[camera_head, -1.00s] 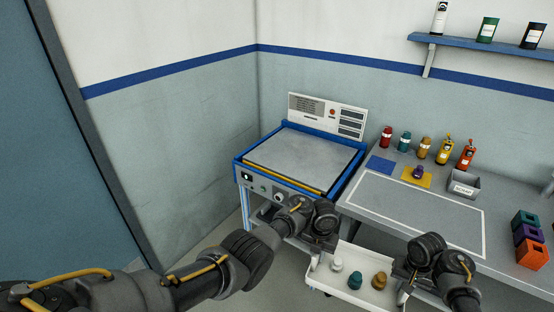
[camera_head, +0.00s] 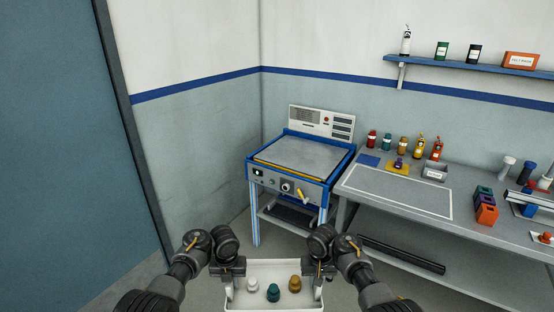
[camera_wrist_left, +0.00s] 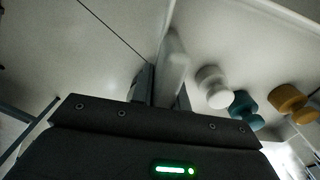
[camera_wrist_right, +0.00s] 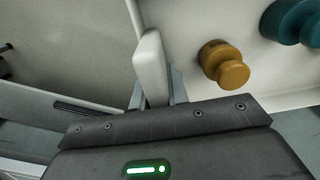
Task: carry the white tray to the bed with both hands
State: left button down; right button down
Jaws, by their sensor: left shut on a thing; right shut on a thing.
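The white tray (camera_head: 262,302) is at the bottom middle of the head view, held in front of me. It carries a white knob-shaped piece (camera_head: 252,285), a teal one (camera_head: 273,292) and an ochre one (camera_head: 295,284). My left gripper (camera_head: 229,282) is shut on the tray's left handle, which shows in the left wrist view (camera_wrist_left: 172,68). My right gripper (camera_head: 318,280) is shut on the right handle, seen in the right wrist view (camera_wrist_right: 151,68). The bed is the grey flat top (camera_head: 300,153) of the blue-framed machine, ahead of the tray and empty.
The machine's front panel (camera_head: 288,187) has knobs and a yellow handle. To its right a grey bench (camera_head: 470,206) holds bottles, a small grey bin (camera_head: 435,172) and coloured blocks (camera_head: 486,207). A blue door (camera_head: 60,150) is at the left. Bare floor lies between the tray and machine.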

aim_at(307, 154)
jog(key=u, duration=0.65)
jog(key=i, duration=1.4)
jog(key=z, duration=0.85)
jog(key=i, duration=0.3)
jog(key=z, duration=0.4)
